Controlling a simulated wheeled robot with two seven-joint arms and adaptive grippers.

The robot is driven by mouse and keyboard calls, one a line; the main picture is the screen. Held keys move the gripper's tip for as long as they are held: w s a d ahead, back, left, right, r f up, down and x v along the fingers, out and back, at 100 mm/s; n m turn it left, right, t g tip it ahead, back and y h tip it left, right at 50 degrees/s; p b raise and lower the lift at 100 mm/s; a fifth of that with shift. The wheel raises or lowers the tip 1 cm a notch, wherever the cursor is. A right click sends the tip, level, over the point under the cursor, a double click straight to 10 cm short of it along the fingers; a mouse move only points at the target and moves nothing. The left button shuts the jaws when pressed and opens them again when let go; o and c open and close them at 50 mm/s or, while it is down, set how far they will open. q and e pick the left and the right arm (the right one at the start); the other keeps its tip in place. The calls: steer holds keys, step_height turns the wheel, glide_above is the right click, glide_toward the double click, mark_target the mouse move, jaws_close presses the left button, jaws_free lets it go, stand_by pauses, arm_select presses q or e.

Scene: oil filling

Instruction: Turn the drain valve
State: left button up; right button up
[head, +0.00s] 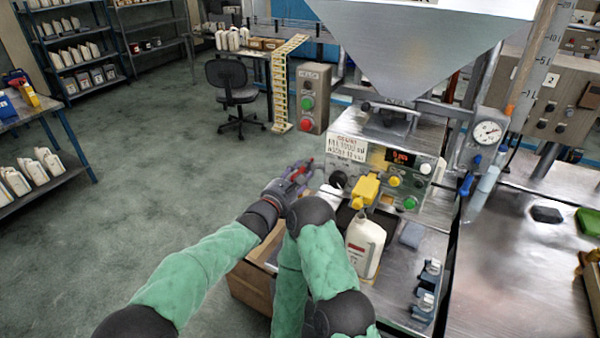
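The filling machine's front panel (385,165) stands below a large grey hopper (410,40). A small red part (304,168), perhaps the drain valve's handle, shows at the panel's left side. My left gripper (297,178) is right beside it, seen from behind. Its fingers are small and partly hidden, so I cannot tell whether they are open or touch the red part. A yellow valve or nozzle (367,191) sticks out of the panel front. A white bottle (365,247) stands upright under it. I cannot make out my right gripper; green-sleeved arm links fill the lower middle.
A pressure gauge (487,132) and a clear tube flank the machine on the right. Blue-grey clamps (428,290) sit on the metal bench. A black knob (338,180) is near my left gripper. The floor to the left is open, with a chair (231,90) behind.

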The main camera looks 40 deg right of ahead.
arm_select(q)
steer(key=v, duration=0.6)
steer(key=shift+s+r, duration=0.1)
stand_by(0.5)
steer(key=s+a+f+m+g+y, duration=0.2)
steer(key=a+f+y, duration=0.1)
steer(key=a+f, duration=0.65)
steer(key=s+a+f+m+g+y, duration=0.1)
steer(key=a+f+m+g+y, duration=0.15)
steer(key=a+f, duration=0.7)
steer(key=s+a+f+m+g+y, duration=0.1)
steer(key=s+a+f+m+y, duration=0.2)
steer(key=f, duration=1.2)
steer(key=s+a+f+m+y, duration=0.1)
steer(key=s+a+f+m, duration=0.2)
steer(key=s+a, duration=0.3)
steer(key=s+a+f+m+g+y, duration=0.1)
steer(key=s+a+f+m, duration=0.3)
steer(key=a, duration=0.6)
steer(key=s+a+f+m+g+y, duration=0.1)
steer(key=s+a+f+m, duration=0.3)
steer(key=s+a, duration=0.4)
steer(key=shift+f+y, duration=0.35)
steer(key=shift+f, duration=0.55)
